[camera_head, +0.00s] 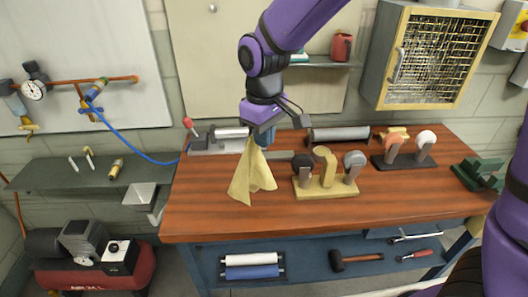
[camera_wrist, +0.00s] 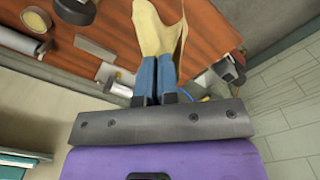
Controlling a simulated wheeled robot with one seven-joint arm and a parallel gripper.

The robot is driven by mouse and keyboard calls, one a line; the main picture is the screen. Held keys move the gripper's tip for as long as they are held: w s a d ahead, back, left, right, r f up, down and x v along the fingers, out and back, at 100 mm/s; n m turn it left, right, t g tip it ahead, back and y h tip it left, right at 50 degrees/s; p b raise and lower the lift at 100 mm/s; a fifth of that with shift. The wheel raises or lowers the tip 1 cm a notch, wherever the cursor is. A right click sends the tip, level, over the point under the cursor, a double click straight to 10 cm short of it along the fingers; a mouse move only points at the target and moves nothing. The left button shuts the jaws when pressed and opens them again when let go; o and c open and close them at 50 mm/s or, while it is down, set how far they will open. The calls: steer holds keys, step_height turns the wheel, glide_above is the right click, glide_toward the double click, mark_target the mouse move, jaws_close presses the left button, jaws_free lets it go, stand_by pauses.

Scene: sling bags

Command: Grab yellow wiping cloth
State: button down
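The yellow wiping cloth (camera_head: 250,177) hangs in loose folds from my gripper (camera_head: 264,139), above the left part of the wooden bench. Whether its lower corner touches the bench top is hard to tell. In the wrist view the two blue fingers (camera_wrist: 156,66) are close together, with the cloth (camera_wrist: 158,30) pinched at their tips and spreading away beyond them. The part of the cloth between the fingers is hidden.
The wooden bench (camera_head: 400,204) holds a yellow stand (camera_head: 325,191) with rollers just right of the cloth, and a dark stand (camera_head: 404,162) farther right. A vise-like tool (camera_head: 215,141) stands behind. The front bench top is clear. A mesh-door cabinet (camera_head: 435,55) hangs at the back right.

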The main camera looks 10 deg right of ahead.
step_height(320, 180, up, 4)
steer(key=shift+r, duration=0.25)
